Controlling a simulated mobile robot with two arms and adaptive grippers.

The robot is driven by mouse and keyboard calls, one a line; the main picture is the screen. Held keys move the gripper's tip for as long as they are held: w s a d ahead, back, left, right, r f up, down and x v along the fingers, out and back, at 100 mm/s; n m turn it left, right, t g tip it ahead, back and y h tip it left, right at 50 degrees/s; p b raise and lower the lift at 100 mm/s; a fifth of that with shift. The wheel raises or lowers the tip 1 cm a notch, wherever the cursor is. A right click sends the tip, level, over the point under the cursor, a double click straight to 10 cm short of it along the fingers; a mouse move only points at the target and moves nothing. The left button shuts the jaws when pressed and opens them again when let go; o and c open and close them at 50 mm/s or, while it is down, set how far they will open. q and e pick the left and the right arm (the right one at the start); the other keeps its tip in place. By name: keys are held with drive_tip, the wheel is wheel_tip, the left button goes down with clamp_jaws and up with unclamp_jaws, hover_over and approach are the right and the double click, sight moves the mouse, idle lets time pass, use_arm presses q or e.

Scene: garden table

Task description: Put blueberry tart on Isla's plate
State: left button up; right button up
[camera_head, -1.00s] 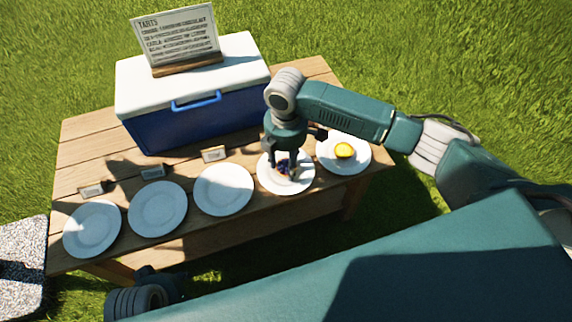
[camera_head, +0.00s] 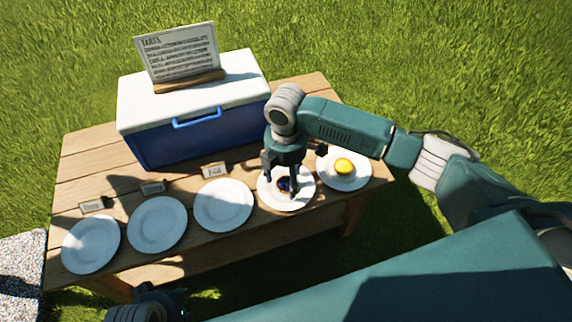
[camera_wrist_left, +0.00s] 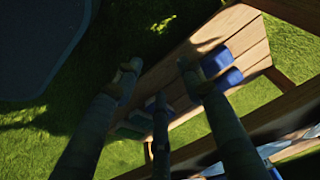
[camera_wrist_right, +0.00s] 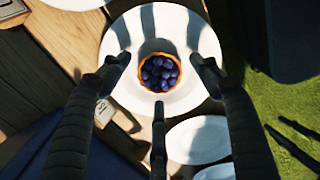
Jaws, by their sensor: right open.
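The blueberry tart (camera_head: 284,185) has a golden crust and dark blue berries. It lies on a white plate (camera_head: 303,200), fourth from the left. The right wrist view shows the tart (camera_wrist_right: 159,73) resting on its plate (camera_wrist_right: 125,88). My right gripper (camera_wrist_right: 159,66) is open directly over the tart, its fingers spread around it without visibly gripping. My left gripper (camera_wrist_left: 158,68) is open and empty, low beside the table. Small name cards stand behind the three left plates (camera_head: 91,244) (camera_head: 157,224) (camera_head: 223,205); their writing is too small to read, so I cannot tell which plate is Isla's.
A yellow tart (camera_head: 344,166) sits on the rightmost plate (camera_head: 362,178). A blue cooler (camera_head: 190,140) with a white lid stands at the back of the wooden table (camera_head: 85,160), bearing a sign (camera_head: 178,52). The three left plates are empty.

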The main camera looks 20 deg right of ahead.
sight(286, 182)
use_arm(q)
wheel_tip(286, 182, down, 10)
drive_tip(key=s+p, duration=0.2)
drive_tip(key=shift+f+g, duration=0.15)
drive_tip(key=shift+g, duration=0.15)
use_arm(e)
wheel_tip(286, 182, up, 11)
use_arm(q)
drive_tip(key=shift+s, duration=0.1)
